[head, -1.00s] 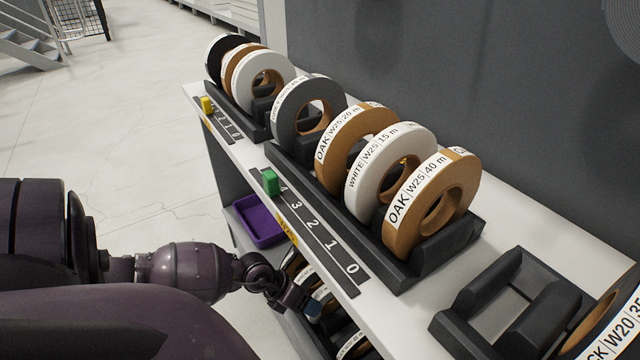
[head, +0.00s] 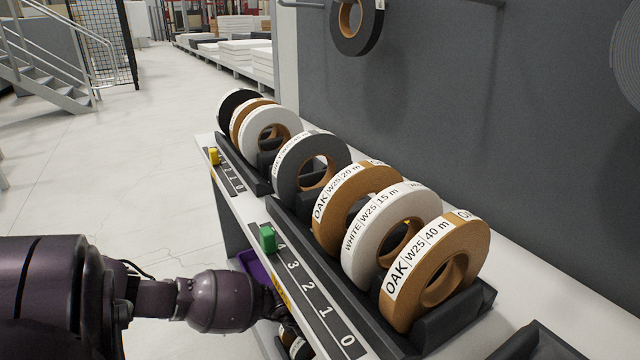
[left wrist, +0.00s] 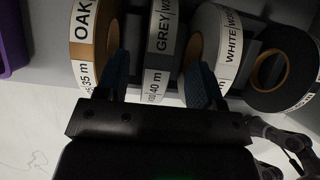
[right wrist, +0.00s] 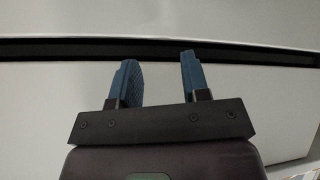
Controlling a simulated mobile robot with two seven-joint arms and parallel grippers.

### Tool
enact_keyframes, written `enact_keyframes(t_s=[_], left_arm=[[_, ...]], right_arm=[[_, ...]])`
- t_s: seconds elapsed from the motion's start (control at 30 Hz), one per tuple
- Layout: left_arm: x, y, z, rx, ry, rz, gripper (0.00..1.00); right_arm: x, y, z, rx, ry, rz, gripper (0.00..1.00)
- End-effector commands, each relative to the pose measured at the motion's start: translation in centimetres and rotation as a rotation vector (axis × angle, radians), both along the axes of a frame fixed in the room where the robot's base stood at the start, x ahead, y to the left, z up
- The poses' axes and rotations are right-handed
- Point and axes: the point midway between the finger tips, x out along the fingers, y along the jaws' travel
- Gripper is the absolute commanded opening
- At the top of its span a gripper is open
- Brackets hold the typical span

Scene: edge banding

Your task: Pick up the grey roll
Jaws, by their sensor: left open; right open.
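In the left wrist view a grey roll (left wrist: 158,82) with a white label reading "GREY" stands upright in a row on a shelf. My left gripper (left wrist: 158,78) is open, with one blue finger on each side of this roll. I cannot tell whether the fingers touch it. In the head view another dark grey roll (head: 290,170) stands in the rack on the upper shelf; my left gripper is hidden there at the shelf's front. My right gripper (right wrist: 158,73) is open and empty, facing a pale surface with a dark strip.
Beside the grey roll stand an oak roll (left wrist: 84,50), a white roll (left wrist: 225,45) and a black roll (left wrist: 285,70). On the upper shelf are white (head: 390,235) and oak rolls (head: 440,270). A purple tray (head: 250,265) sits below. A dark grey roll (head: 357,25) hangs on the wall.

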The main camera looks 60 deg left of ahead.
Motion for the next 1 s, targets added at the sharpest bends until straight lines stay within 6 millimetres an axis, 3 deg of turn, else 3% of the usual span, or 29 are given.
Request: enact_keyframes(t_s=[0.1, 0.3, 0.7, 1.0], left_arm=[[0.2, 0.0, -2.0, 0.001, 0.011, -0.001, 0.62], [1.3, 0.0, -4.2, 0.000, 0.011, 0.000, 0.62], [2.1, -0.1, -4.3, -0.001, -0.001, 0.000, 0.60], [2.1, -0.1, -4.3, -0.001, 0.000, 0.000, 0.14]], right_arm=[[-0.1, 0.2, -0.7, -0.009, 0.007, 0.013, 0.43], [0.4, 0.4, -0.7, -0.016, -0.023, 0.033, 0.43], [0.6, 0.4, -0.3, -0.010, -0.052, 0.029, 0.43], [0.6, 0.4, -0.4, -0.008, -0.050, 0.025, 0.43]])
